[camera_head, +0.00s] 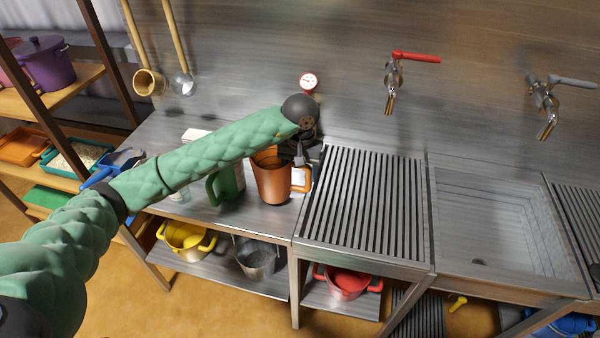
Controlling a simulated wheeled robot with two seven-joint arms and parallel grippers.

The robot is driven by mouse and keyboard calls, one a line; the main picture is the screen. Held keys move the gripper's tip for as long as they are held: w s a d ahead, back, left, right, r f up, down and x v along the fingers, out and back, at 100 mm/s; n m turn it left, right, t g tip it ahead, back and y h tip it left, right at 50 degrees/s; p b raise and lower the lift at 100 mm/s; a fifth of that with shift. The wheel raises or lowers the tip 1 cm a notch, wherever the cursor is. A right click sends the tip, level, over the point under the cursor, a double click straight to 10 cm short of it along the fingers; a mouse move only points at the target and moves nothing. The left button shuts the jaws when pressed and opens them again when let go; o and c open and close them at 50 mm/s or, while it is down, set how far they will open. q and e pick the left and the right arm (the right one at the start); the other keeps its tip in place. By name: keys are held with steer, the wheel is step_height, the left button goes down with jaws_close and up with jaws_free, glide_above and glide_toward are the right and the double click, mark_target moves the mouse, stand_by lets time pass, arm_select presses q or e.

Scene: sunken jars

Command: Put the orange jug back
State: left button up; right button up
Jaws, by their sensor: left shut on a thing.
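The orange jug (271,182) stands upright at the right end of the steel counter, close to the ribbed drainboard; I cannot tell whether its base touches the counter. Its handle faces right. My left gripper (299,160) comes down from above at the jug's right side and is shut on the jug near its handle. The fingertips are small and partly dark against the background. The green arm covers part of the view behind the jug. My right gripper is not in view.
A green jug (229,186) stands just left of the orange one. The ribbed drainboard (365,200) is bare, and the sink (495,225) lies right of it. Taps (393,80) stick out of the wall. Pots, including a yellow one (186,238), sit on the shelf below.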

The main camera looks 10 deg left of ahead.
arm_select(q)
steer(key=shift+f+p, duration=0.4)
steer(key=shift+f, duration=0.55)
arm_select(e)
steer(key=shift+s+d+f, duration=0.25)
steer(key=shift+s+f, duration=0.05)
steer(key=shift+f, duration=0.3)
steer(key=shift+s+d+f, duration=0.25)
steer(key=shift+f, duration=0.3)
arm_select(q)
steer(key=shift+f, duration=0.15)
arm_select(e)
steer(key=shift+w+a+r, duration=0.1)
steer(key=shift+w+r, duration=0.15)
arm_select(q)
steer(key=o, duration=1.8)
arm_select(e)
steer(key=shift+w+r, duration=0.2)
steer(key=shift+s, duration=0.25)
